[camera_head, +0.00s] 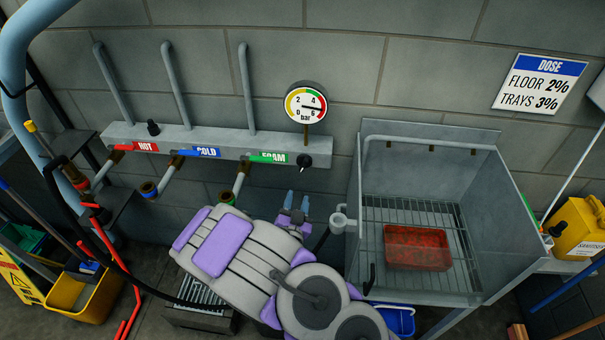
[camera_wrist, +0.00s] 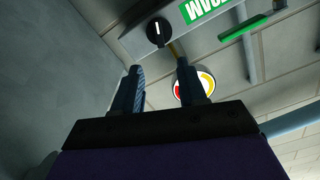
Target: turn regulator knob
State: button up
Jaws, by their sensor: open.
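A black round knob (camera_head: 304,161) with a white mark sits at the right end of the grey manifold (camera_head: 225,143), below the pressure gauge (camera_head: 305,104). The gauge needle points right. My gripper (camera_head: 296,196) is open below the knob, apart from it. In the wrist view, the knob (camera_wrist: 157,32) lies just beyond and between the two fingertips of my gripper (camera_wrist: 158,72), with its white mark visible. The gauge (camera_wrist: 193,88) is partly hidden behind the right finger there. Nothing is held between the fingers.
HOT, COLD and FOAM valves with red, blue and green handles line the manifold. A metal sink (camera_head: 480,215) with a red tray (camera_head: 417,248) stands close on the right. A yellow bucket (camera_head: 80,297) and hoses are at left.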

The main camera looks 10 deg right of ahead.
aim_at(303, 167)
jog(key=b+x, duration=0.2)
jog(key=x, duration=1.1)
jog(key=shift+w+d, duration=0.15)
grip_shut()
dwell(0.3)
